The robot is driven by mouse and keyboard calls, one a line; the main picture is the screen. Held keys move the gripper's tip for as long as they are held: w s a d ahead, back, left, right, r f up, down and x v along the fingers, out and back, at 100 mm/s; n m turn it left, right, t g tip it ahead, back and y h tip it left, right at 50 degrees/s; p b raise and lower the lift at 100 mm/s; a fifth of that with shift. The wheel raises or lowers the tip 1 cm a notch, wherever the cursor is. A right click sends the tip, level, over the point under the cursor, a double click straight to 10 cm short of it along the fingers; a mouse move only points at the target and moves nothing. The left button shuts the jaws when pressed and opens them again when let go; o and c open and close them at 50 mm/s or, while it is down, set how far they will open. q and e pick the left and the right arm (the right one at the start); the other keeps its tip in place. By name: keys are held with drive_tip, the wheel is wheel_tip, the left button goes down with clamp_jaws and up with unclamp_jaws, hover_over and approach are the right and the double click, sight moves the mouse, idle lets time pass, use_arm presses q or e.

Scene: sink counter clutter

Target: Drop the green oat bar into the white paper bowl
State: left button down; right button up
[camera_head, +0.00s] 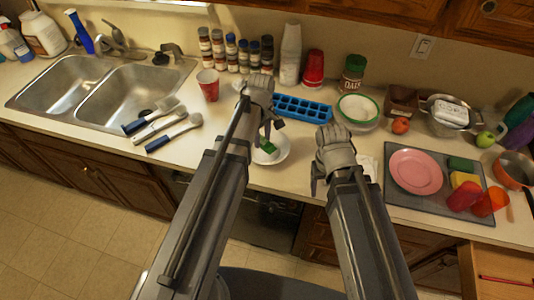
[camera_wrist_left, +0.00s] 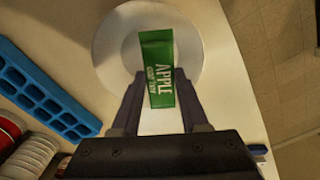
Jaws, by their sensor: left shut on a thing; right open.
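The green oat bar (camera_wrist_left: 158,68), with "APPLE" in white letters, is between the fingers of my left gripper (camera_wrist_left: 158,104), which is shut on it. In the head view the bar (camera_head: 268,147) shows small and green below my left gripper (camera_head: 266,137). The white paper bowl (camera_wrist_left: 196,25) lies behind the bar in the left wrist view, and the bar overlaps it there. In the head view the bowl (camera_head: 282,153) is partly hidden by my left arm. I cannot tell the bar's height over it. My right gripper (camera_head: 322,180) is open and holds nothing visible.
A blue ice tray (camera_head: 302,108) lies behind the bowl. A red cup (camera_head: 208,85) stands to the left. A grey mat (camera_head: 400,205) with a pink plate (camera_head: 416,172) is at the right. Brushes (camera_head: 174,132) lie near the sink (camera_head: 125,100).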

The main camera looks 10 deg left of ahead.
use_arm(q)
drive_tip(key=shift+f+b, duration=0.45)
drive_tip(key=shift+f, duration=0.45)
drive_tip(key=shift+r, duration=0.1)
use_arm(e)
drive_tip(key=shift+f, duration=0.8)
use_arm(q)
drive_tip(key=shift+c, duration=1.7)
unclamp_jaws()
use_arm(e)
drive_tip(key=shift+r, duration=0.1)
use_arm(q)
wheel_tip(320, 180, up, 8)
drive_tip(key=p, duration=0.8)
use_arm(e)
wheel_tip(320, 180, up, 8)
drive_tip(key=shift+f, duration=0.2)
